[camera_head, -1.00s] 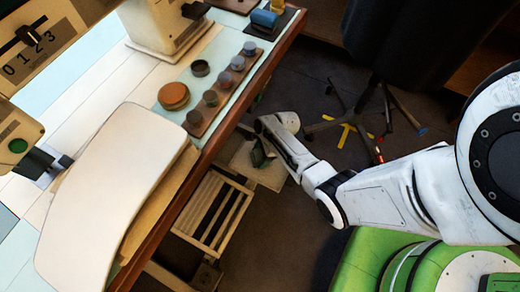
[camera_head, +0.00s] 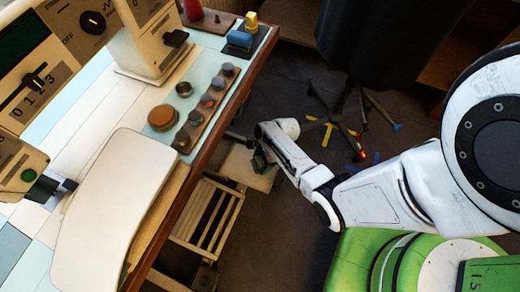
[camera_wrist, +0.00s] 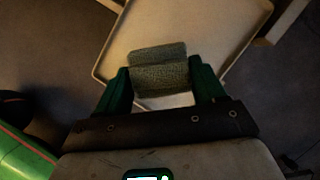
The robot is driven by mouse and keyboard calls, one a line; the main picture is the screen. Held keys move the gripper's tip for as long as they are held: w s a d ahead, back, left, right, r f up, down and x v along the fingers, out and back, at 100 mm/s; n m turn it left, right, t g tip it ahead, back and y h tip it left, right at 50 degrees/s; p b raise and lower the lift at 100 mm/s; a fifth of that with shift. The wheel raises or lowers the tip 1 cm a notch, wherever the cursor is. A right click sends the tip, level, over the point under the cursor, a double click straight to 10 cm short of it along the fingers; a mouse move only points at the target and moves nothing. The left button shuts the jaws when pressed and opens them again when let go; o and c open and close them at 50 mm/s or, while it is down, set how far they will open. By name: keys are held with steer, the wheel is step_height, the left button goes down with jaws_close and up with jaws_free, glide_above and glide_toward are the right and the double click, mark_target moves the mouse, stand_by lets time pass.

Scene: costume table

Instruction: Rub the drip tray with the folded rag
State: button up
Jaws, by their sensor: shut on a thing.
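The folded rag (camera_wrist: 160,66) is a grey-green, textured cloth in the wrist view. My gripper (camera_wrist: 160,80) is shut on it, with one green finger on either side. The drip tray (camera_wrist: 215,25) is a shallow cream tray with a raised rim, beyond and beneath the rag. The rag overlaps its near part in the wrist view; I cannot tell if they touch. In the head view the tray (camera_head: 238,166) sits low beside the table, and my gripper (camera_head: 260,160) is over its right part. The rag is too small to make out there.
The costume table (camera_head: 212,142) has its wooden edge left of my arm, with a row of knobs (camera_head: 207,100) near it. A slatted wooden frame (camera_head: 207,215) stands below. A dark stand with splayed legs (camera_head: 333,122) is at the back right.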

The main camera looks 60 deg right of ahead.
steer(key=shift+r+p, duration=1.95)
steer(key=shift+r, duration=0.2)
